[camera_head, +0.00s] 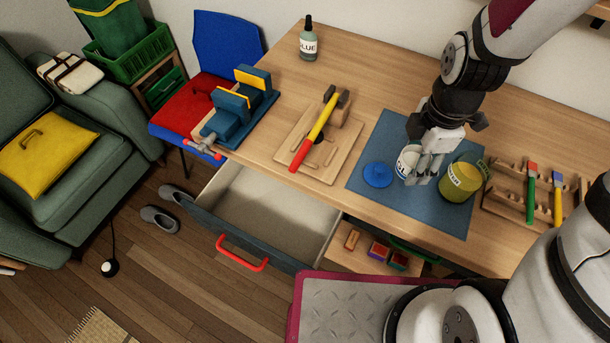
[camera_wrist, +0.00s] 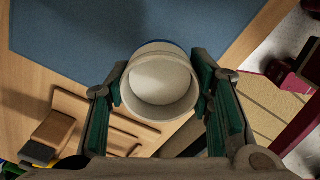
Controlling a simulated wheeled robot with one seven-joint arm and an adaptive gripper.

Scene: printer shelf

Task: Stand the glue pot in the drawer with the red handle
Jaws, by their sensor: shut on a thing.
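My gripper (camera_head: 424,172) is shut on an open white pot (camera_head: 407,161) with a partly hidden label that looks like the glue pot. In the wrist view the pot (camera_wrist: 160,82) sits between the two fingers, its round mouth facing the camera and its inside pale. The pot is over the blue mat (camera_head: 362,204); I cannot tell whether it touches it. A blue lid (camera_head: 377,175) lies left of the pot. The drawer (camera_head: 272,208) with the red handle (camera_head: 241,254) is pulled open below the table's front edge and looks empty.
A yellow pot (camera_head: 459,183) stands close right of my gripper. A dark bottle labelled GLUE (camera_head: 308,42) stands at the back left. A hammer (camera_head: 318,132) lies on a wooden board, between the vise (camera_head: 236,110) and the mat. A brush rack (camera_head: 515,196) is at right.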

